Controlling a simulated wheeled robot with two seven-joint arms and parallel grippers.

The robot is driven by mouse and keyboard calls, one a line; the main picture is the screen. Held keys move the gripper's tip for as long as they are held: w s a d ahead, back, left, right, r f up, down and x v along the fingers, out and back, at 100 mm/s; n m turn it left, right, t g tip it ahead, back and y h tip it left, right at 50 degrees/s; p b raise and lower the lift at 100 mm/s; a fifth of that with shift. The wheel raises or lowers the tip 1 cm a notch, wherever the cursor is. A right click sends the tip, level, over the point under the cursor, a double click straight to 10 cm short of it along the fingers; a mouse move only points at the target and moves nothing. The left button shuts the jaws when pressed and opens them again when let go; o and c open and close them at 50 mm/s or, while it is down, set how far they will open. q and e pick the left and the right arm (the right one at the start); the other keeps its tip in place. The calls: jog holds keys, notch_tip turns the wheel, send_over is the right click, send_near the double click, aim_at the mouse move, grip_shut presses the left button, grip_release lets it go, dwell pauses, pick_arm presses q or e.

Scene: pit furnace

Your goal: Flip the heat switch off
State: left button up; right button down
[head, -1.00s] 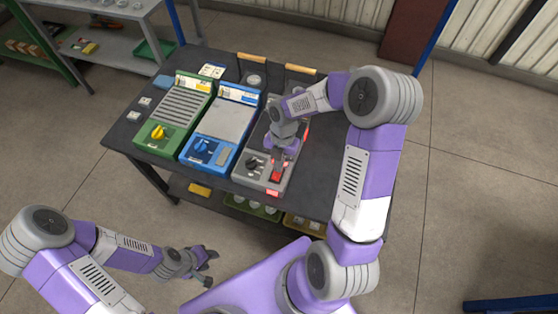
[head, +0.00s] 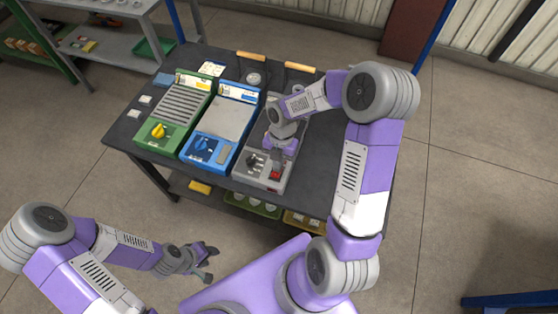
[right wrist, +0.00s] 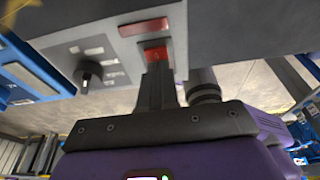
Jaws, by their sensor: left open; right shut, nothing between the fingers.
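The grey furnace unit (head: 247,176) stands at the right end of a row of devices on the dark table. Its red switch (head: 276,174) is on the front panel, right of a black knob (head: 255,161). My right gripper (head: 277,165) is shut and empty, pointing down at the switch. In the right wrist view the fingertips (right wrist: 156,66) overlap the lower part of the red switch (right wrist: 155,53); contact is hard to tell. A dull red rectangle (right wrist: 143,27) sits beside the switch. My left gripper (head: 208,263) is open and empty, away from the table.
A blue device (head: 219,120) with a blue knob and a green device (head: 180,112) with a yellow knob stand to the left. Two wooden-handled tools (head: 300,67) lie at the back. The table's right side is bare beneath my right arm. Bins (head: 250,205) sit on the lower shelf.

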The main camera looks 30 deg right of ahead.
jog(key=shift+s+a, duration=0.15)
jog(key=shift+r, duration=0.1)
jog(key=shift+r+p, duration=0.55)
jog(key=shift+p, duration=0.05)
notch_tip(320, 180, up, 3)
jog(key=p, duration=0.3)
jog(key=shift+r, duration=0.2)
jog(key=w+d+r+p, duration=0.2)
jog(key=w+d+r, duration=0.1)
jog(key=r, duration=0.5)
jog(key=shift+w+d+r, duration=0.15)
jog(key=shift+d, duration=0.3)
